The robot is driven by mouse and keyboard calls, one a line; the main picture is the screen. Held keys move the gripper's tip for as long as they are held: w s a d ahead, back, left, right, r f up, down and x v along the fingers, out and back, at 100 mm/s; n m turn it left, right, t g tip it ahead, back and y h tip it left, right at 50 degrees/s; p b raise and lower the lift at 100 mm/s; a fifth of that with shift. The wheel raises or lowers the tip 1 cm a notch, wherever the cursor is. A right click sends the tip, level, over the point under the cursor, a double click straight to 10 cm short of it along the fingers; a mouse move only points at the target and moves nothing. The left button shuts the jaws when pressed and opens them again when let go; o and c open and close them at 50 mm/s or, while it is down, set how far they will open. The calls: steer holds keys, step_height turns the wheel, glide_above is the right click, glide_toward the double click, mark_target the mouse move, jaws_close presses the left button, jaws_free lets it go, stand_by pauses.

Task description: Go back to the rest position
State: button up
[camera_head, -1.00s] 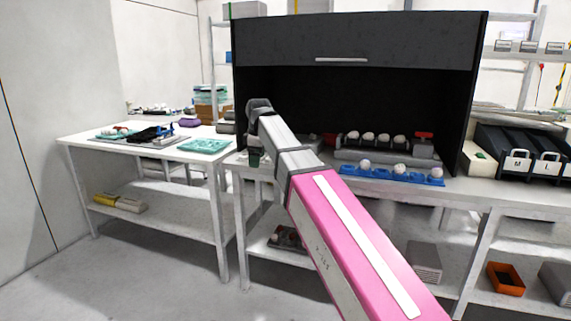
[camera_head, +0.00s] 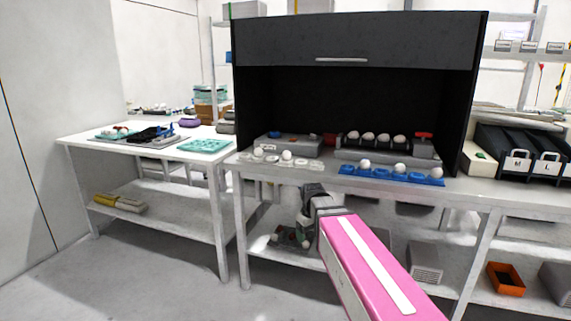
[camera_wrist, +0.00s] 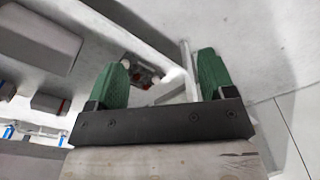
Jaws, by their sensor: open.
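My gripper (camera_head: 303,232) hangs below the front edge of the middle bench (camera_head: 330,178) in the head view, at the end of my pink arm. In the wrist view its two green fingers (camera_wrist: 162,72) stand wide apart with nothing between them. A white egg tray (camera_head: 308,165) with a few eggs (camera_head: 287,155) lies at the left of the bench top. A blue egg tray (camera_head: 418,179) with eggs (camera_head: 400,168) lies to its right. Behind them, a row of several eggs (camera_head: 368,137) sits on a grey device (camera_head: 422,148).
A black cabinet (camera_head: 350,45) stands over the bench. A side table (camera_head: 85,140) at the left carries a teal tray (camera_head: 206,146). On the lower shelves are an orange bin (camera_head: 506,279) and a grey box (camera_head: 425,262). The floor in front is clear.

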steer(key=s+d+f+m, duration=0.6)
steer(key=s+d+f, duration=0.4)
steer(key=s+f, duration=0.1)
steer(key=shift+s+f+g, duration=0.15)
steer(key=shift+f+g, duration=0.25)
steer(key=shift+f, duration=0.5)
